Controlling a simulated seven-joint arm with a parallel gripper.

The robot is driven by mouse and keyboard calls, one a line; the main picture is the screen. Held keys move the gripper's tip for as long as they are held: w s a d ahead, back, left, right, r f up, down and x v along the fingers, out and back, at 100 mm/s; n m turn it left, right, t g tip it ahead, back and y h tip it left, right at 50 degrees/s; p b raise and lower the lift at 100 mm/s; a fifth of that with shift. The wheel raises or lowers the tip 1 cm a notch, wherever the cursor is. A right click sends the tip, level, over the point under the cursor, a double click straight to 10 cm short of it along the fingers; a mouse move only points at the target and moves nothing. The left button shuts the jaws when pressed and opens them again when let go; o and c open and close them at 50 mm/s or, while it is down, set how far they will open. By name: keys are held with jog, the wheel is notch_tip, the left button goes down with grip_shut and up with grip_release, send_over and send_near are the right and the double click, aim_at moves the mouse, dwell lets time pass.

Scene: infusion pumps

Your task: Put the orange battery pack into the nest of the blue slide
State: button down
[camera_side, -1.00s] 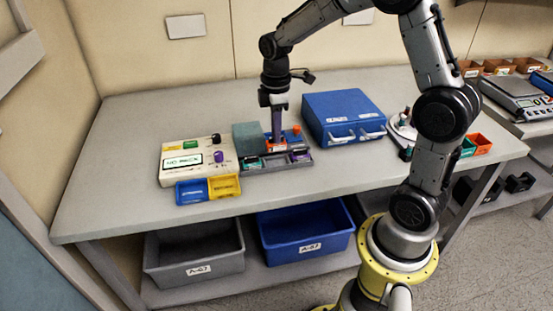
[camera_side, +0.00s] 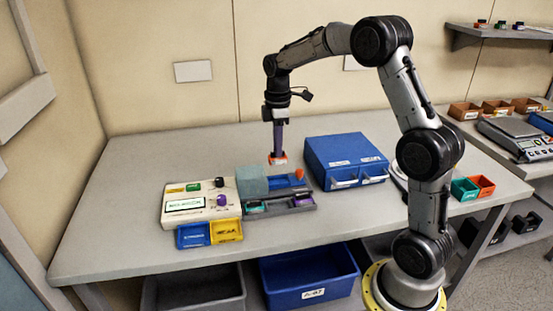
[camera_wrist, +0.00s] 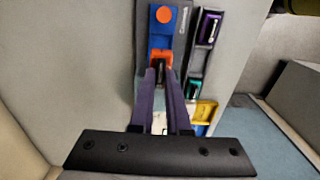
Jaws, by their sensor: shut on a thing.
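My gripper (camera_side: 279,149) points down and is shut on the orange battery pack (camera_side: 278,158), held above the bench fixture. In the wrist view the battery pack (camera_wrist: 160,57) shows between the purple fingers (camera_wrist: 162,85); its lower part is hidden. The blue slide (camera_side: 287,181) lies below the pack, beside a grey-green block (camera_side: 252,182). In the wrist view the slide (camera_wrist: 162,34) carries a round orange knob (camera_wrist: 164,14). The nest cannot be made out clearly in either view.
A dark tray (camera_side: 276,207) with purple and green packs lies in front of the slide. A white device (camera_side: 201,203), blue bin (camera_side: 194,235) and yellow bin (camera_side: 227,230) stand left. A blue case (camera_side: 345,160) stands right. The bench behind is clear.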

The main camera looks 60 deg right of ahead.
aim_at(279, 160)
jog(key=shift+d+f, duration=0.15)
jog(key=shift+f, duration=2.5)
jog(key=shift+f, duration=0.9)
jog(key=c, duration=1.2)
grip_release()
jog(key=shift+r, duration=0.15)
jog(key=shift+r, duration=0.95)
jog(key=o, duration=0.5)
jog(key=shift+o, duration=0.2)
